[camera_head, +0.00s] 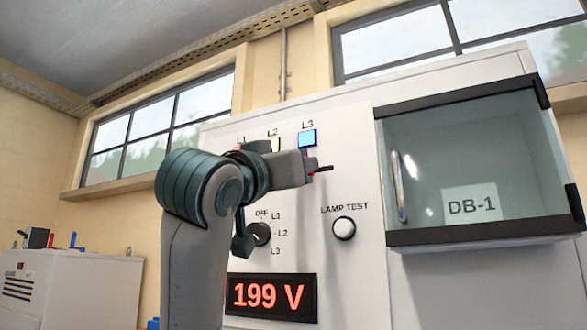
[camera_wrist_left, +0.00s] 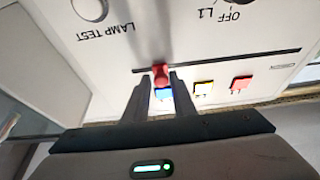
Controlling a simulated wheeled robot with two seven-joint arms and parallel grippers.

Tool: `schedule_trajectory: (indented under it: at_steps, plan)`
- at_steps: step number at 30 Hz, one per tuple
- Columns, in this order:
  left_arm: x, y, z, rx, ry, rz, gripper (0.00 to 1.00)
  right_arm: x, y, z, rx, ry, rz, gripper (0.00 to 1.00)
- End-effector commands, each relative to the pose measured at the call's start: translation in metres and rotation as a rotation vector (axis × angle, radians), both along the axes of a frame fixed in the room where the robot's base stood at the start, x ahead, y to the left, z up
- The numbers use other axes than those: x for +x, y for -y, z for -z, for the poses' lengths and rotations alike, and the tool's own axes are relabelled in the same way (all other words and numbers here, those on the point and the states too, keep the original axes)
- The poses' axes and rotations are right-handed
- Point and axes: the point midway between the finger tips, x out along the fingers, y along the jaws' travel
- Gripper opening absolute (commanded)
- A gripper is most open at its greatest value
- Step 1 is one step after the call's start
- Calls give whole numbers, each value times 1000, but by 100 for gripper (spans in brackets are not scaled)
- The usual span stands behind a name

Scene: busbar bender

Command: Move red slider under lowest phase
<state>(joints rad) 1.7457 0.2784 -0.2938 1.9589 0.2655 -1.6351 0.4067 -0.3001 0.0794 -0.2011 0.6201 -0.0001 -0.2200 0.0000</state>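The red slider (camera_wrist_left: 160,76) sits on a dark horizontal slot (camera_wrist_left: 240,61) in the white panel, near the slot's L3 end by the blue lamp. In the head view only a red bit (camera_head: 322,169) shows past my left gripper (camera_head: 312,169). In the wrist view the left gripper's two fingers (camera_wrist_left: 160,82) stand on either side of the slider; whether they press on it is unclear. The blue L3 lamp (camera_head: 307,138) is lit. The L1 and L2 lamps are partly hidden by my arm. The display (camera_head: 270,295) reads 199 V. My right gripper is not in view.
A rotary selector (camera_head: 259,234) marked OFF, L1, L2, L3 is below my arm, partly covered. The LAMP TEST button (camera_head: 344,228) is to its right. A glass-fronted DB-1 box (camera_head: 480,150) juts out at the right.

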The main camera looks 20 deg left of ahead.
Motion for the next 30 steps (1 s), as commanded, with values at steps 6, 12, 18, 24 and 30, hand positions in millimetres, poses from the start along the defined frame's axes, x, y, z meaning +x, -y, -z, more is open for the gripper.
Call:
schedule_trajectory:
  at_steps: [6,12,18,24,30]
  plan:
    - [0,0,0,0,0,0,36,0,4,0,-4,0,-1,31]
    - [-1,-1,1,0,1,-1,36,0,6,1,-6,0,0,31]
    - [-13,-1,7,0,3,0,36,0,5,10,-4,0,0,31]
    - [-40,-3,20,0,5,0,36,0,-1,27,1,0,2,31]
    - [-77,-5,36,0,5,1,36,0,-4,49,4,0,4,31]
